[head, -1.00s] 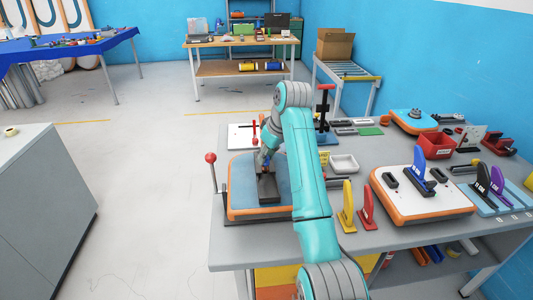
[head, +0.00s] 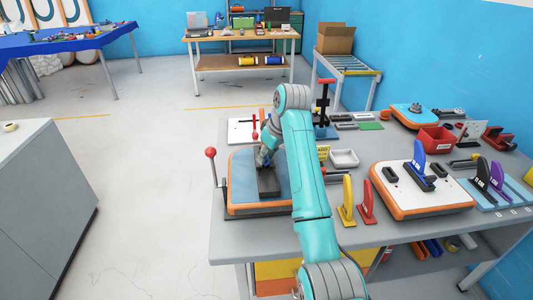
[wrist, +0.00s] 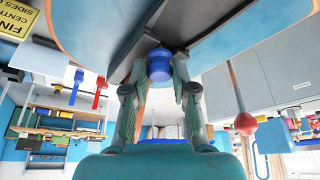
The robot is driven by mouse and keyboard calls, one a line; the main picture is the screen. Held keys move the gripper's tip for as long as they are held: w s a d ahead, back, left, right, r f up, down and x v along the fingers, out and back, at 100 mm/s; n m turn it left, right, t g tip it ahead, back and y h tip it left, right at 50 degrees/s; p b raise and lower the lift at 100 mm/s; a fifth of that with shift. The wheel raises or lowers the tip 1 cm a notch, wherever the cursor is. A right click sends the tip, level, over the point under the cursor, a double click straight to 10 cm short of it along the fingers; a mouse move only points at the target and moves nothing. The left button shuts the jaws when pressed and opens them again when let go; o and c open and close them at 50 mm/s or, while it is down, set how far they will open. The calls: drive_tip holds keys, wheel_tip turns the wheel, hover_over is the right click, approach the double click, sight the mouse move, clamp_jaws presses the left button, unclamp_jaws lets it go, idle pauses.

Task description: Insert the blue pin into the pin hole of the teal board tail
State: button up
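The teal board tail (head: 240,171), with an orange rim, lies on the near left part of the grey workbench. A dark block (head: 268,184) stands on its top; the pin hole cannot be made out. My gripper (head: 263,158) is over the board at the far end of this block. In the wrist view the blue pin (wrist: 159,66) sits between the two fingertips of my gripper (wrist: 160,72), which look closed on it. The pin's far end is against or close to the dark block (wrist: 205,42); I cannot tell whether it is inside a hole.
A red-knobbed lever (head: 211,153) stands at the board's left edge. Yellow (head: 347,205) and red (head: 367,205) fins stand right of my arm. A white board with a blue fin (head: 419,160) lies farther right. A white tray (head: 344,159) is behind.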

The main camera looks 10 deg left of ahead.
sight(273, 172)
drive_tip(key=o, duration=0.5)
drive_tip(key=v, duration=0.7)
drive_tip(key=shift+s+d+r, duration=0.1)
drive_tip(key=shift+r, duration=0.1)
